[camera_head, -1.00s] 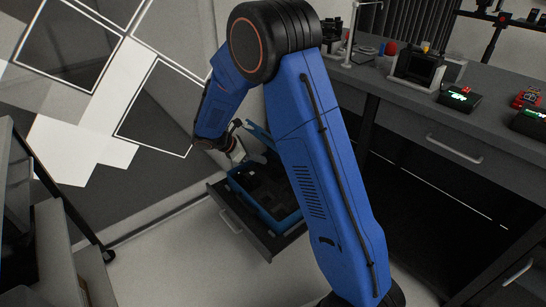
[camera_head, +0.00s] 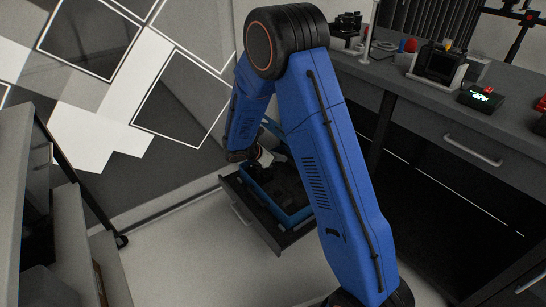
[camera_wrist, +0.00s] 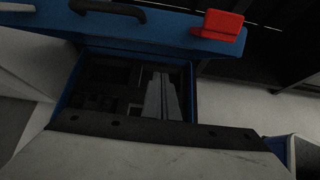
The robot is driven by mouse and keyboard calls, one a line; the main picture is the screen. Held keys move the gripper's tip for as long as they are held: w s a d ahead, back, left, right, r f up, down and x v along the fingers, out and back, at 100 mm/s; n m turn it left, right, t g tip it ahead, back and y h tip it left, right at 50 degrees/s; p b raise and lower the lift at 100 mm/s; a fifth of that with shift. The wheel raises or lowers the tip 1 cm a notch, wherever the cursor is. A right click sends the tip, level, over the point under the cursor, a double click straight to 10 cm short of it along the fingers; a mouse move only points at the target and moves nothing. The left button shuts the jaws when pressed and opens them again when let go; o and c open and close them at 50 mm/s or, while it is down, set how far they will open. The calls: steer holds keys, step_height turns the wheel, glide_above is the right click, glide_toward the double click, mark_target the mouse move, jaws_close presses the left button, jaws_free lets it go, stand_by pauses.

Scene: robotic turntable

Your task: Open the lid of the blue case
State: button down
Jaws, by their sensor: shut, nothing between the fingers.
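The blue case (camera_head: 262,190) lies in an open drawer, partly hidden behind my arm. Its lid (camera_head: 275,130) stands raised at a slant, and the dark interior shows. In the wrist view the case (camera_wrist: 68,92) is open below the lid (camera_wrist: 165,32), which carries a black handle and a red latch (camera_wrist: 218,25). My gripper (camera_head: 265,158) is over the open case at the lid's side. In the wrist view its grey fingers (camera_wrist: 163,95) are shut and empty in front of the case interior. Whether the gripper touches the lid cannot be told.
The drawer front (camera_head: 248,215) sticks out over clear floor. A workbench (camera_head: 415,90) with devices stands at the right. A shelf unit (camera_head: 60,215) stands at the left, and a patterned wall (camera_head: 120,90) is behind.

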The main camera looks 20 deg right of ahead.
steer(key=shift+w+d+r, duration=0.25)
steer(key=shift+d+r, duration=0.45)
steer(key=shift+d, duration=0.05)
steer(key=shift+w+d+r, duration=0.25)
steer(key=shift+d+r, duration=0.4)
steer(key=shift+d, duration=0.05)
steer(key=w+d+r+y, duration=0.1)
steer(key=d+r, duration=0.1)
steer(key=d, duration=0.1)
steer(key=w+d+r+y, duration=0.1)
steer(key=d+r, duration=0.1)
steer(key=d, duration=0.1)
steer(key=w+d+r+g+y, duration=0.1)
steer(key=d+r, duration=0.1)
steer(key=d, duration=0.1)
steer(key=shift+d+r, duration=0.1)
steer(key=shift+r, duration=0.15)
steer(key=w+d+r+y, duration=0.1)
steer(key=w+d+r, duration=0.1)
steer(key=d, duration=0.8)
steer(key=shift+w+d+r, duration=0.25)
steer(key=shift+w+r, duration=0.05)
steer(key=shift+w, duration=0.4)
steer(key=shift+a, duration=0.15)
